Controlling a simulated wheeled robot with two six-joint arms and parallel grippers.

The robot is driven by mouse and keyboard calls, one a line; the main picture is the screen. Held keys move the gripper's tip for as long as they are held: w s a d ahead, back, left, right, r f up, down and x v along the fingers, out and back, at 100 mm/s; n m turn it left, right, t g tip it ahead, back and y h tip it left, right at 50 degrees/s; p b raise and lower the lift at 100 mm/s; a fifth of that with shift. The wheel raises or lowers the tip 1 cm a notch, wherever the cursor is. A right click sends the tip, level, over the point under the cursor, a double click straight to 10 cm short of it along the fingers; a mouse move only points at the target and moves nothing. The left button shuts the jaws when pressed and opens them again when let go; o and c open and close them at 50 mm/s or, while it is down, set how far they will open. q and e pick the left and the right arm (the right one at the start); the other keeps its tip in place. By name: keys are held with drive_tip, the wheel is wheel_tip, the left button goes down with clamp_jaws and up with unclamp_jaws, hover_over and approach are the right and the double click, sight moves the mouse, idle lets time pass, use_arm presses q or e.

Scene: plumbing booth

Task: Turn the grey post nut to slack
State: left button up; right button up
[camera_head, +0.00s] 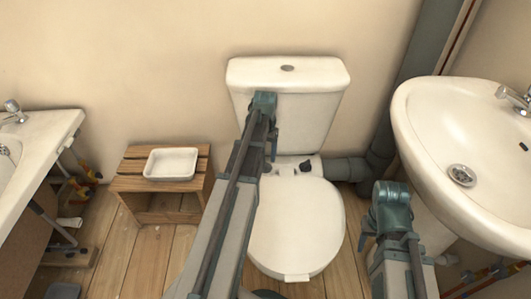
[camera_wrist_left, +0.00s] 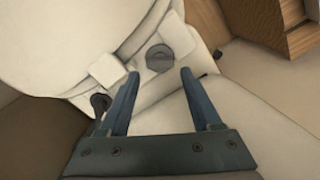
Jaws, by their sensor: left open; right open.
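A round grey nut with a slot-like mark (camera_wrist_left: 159,58), which looks like the post nut, sits on the white ledge behind the toilet seat in the left wrist view. My left gripper (camera_wrist_left: 158,77) is open, with its two blue fingers apart and the nut showing between and just beyond their tips. No contact shows. In the head view my left gripper (camera_head: 273,150) is in front of the cistern and my arm hides the nut. My right gripper (camera_head: 367,243) is open and empty, right of the toilet lid (camera_head: 296,228).
A dark fitting (camera_head: 305,167) sits on the ledge right of my left gripper; it also shows near the left finger in the wrist view (camera_wrist_left: 100,102). The cistern (camera_head: 315,125) stands behind. A basin (camera_head: 430,130) is at right; a wooden stool (camera_head: 130,183) with a white tray (camera_head: 171,164) is at left.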

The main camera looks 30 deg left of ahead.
use_arm(q)
wheel_tip(320, 180, up, 9)
drive_tip(key=p, duration=0.8)
drive_tip(key=shift+r, duration=0.2)
use_arm(e)
wheel_tip(320, 180, up, 9)
drive_tip(key=shift+r, duration=0.15)
